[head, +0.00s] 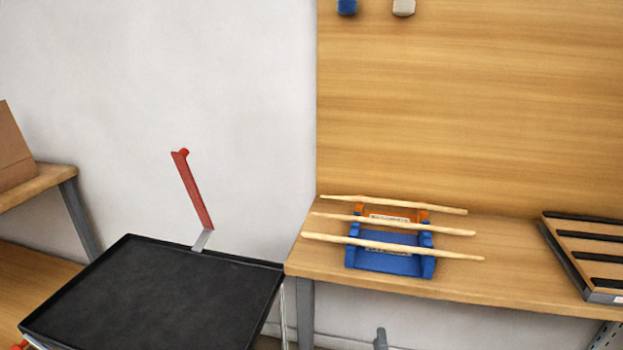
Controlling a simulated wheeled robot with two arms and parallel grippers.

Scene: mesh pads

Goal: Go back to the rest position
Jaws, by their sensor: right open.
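Only a small grey tip of my right gripper (380,341) shows, at the bottom edge below the wooden table's front edge. It is open, and nothing shows in it. The rest of it is out of the frame. My left gripper is not in view. On the wooden table (480,278), a blue holder (388,262) and an orange holder (412,213) stand one behind the other. Three pale wooden sticks (420,251) lie across them. My right gripper is apart from these things.
A black tray (150,300) with a red upright handle (192,190) is at lower left. A slatted rack (590,255) lies at the table's right. A wooden shelf (40,185) holds a cardboard box (12,150). Blue (347,6) and beige (403,7) pieces are on the wooden back panel.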

